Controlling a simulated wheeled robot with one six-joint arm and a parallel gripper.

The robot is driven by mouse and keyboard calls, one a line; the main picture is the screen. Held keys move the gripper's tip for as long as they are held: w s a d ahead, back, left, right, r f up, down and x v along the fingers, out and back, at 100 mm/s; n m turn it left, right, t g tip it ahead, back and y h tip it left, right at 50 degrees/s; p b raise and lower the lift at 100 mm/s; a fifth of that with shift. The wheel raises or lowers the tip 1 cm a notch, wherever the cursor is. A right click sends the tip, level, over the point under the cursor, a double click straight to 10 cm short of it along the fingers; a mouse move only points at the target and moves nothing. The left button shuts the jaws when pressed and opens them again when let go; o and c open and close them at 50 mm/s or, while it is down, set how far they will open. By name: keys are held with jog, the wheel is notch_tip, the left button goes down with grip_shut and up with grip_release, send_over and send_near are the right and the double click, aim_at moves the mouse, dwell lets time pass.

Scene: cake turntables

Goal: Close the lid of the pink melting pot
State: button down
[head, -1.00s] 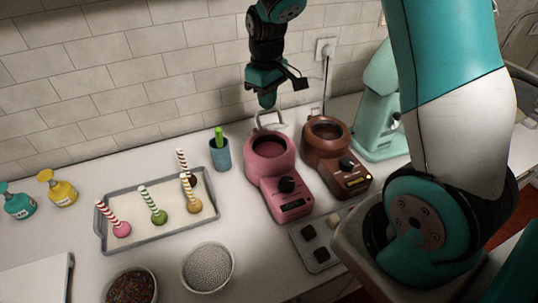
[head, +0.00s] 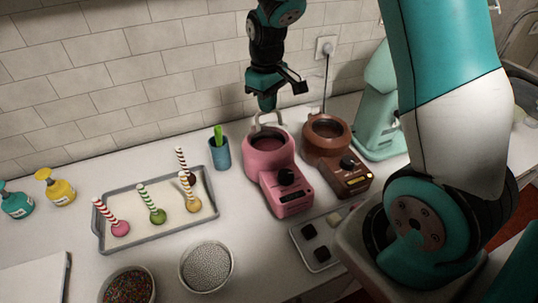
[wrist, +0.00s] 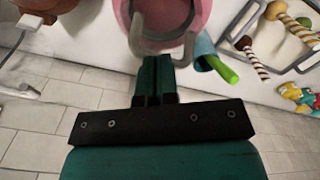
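The pink melting pot (head: 268,165) stands on the counter, its round top open and its dark inside showing. A grey loop handle (head: 256,121) rises at the pot's back rim. It also shows in the wrist view (wrist: 187,47), in front of a pink rounded part (wrist: 205,12); I cannot tell clearly how much of that is lid. My gripper (head: 267,106) points down behind the pot, close to the handle. In the wrist view its fingers (wrist: 155,62) are together, with nothing visible between them. Their tips lie near the loop; contact cannot be told.
A brown melting pot (head: 326,132) stands close on the right, with a mint mixer (head: 378,125) beyond. A blue cup (head: 220,155) is left of the pink pot. A tray (head: 105,238) of cake pops and sprinkle bowls lie further left. The tiled wall is close behind.

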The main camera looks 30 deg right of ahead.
jog(key=shift+f, duration=0.1)
jog(key=shift+f, duration=0.4)
dwell(0.3)
notch_tip(320, 180, up, 6)
jog(key=p, duration=0.5)
jog(key=shift+r, duration=0.1)
jog(key=shift+s+a, duration=0.1)
dwell(0.4)
